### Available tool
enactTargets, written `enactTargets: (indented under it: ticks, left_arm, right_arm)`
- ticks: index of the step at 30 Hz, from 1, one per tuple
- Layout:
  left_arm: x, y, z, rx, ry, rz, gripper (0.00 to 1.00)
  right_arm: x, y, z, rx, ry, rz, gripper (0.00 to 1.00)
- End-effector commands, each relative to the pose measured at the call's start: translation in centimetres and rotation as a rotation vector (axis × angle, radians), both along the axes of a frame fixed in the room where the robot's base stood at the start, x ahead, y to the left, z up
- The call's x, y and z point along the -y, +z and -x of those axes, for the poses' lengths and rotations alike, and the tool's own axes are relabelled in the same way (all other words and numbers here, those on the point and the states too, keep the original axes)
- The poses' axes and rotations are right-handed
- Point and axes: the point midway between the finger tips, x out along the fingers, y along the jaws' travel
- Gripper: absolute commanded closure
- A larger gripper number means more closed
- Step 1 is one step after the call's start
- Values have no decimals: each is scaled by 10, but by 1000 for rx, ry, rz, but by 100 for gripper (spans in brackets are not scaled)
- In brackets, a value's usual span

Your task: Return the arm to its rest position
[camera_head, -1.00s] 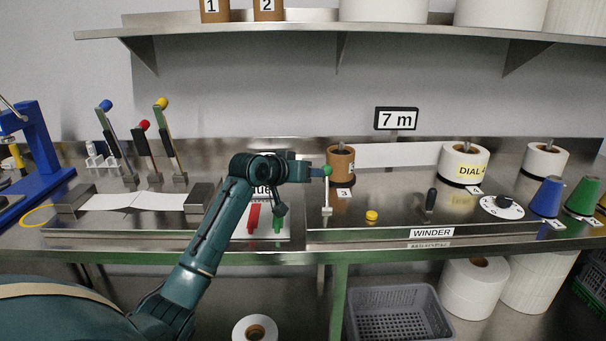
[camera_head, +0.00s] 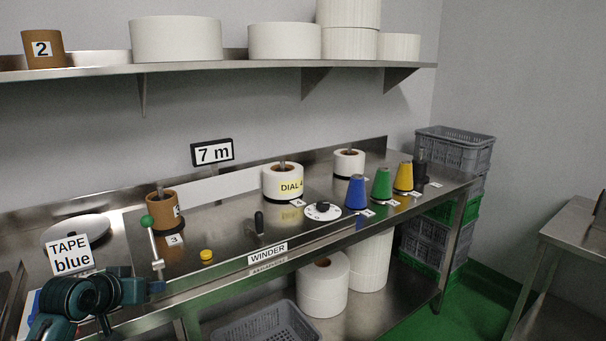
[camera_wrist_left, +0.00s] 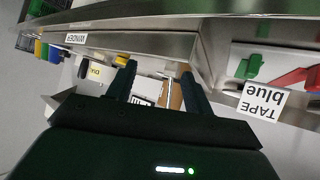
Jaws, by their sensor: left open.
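My left arm (camera_head: 78,300) comes in at the lower left of the head view. Its gripper (camera_head: 155,287) is at the bench's front edge, below and apart from the green-knobbed lever (camera_head: 148,223). The lever stands upright on the bench. In the left wrist view the two dark fingers of the gripper (camera_wrist_left: 158,84) are spread with nothing held between them. My right gripper is in neither view.
The winder bench holds a brown roll (camera_head: 162,203), a yellow button (camera_head: 206,255), a white dial (camera_head: 323,211) and coloured cones (camera_head: 357,192). A "TAPE blue" sign (camera_head: 70,255) stands close behind my arm. A grey crate (camera_head: 265,325) is below.

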Motion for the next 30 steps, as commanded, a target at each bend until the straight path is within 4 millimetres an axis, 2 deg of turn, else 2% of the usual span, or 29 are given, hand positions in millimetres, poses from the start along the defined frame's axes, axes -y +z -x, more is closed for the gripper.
enactTargets:
  ticks: [1,3,5,6,9,12,15,21,23,30]
  left_arm:
    - [18,-27,22,-57,-28,-23,48]
    - [41,-58,54,-131,-63,-59,48]
    - [60,-83,87,-197,-92,-89,48]
    - [73,-97,111,-243,-110,-107,48]
    - [98,-123,168,-344,-146,-142,48]
    - [115,-136,217,-424,-167,-163,48]
    - [126,-141,257,-488,-178,-175,48]
    - [140,-138,324,-598,-182,-183,48]
    - [143,-135,343,-630,-179,-184,48]
    - [159,-159,309,-450,-215,-168,48]
  right_arm:
    - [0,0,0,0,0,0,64]
    - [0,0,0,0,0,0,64]
    - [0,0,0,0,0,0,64]
    - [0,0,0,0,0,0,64]
    - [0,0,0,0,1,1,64]
    - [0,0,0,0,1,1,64]
    - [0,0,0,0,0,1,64]
    - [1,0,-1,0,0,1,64]
    - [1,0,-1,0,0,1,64]
    - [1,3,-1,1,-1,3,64]
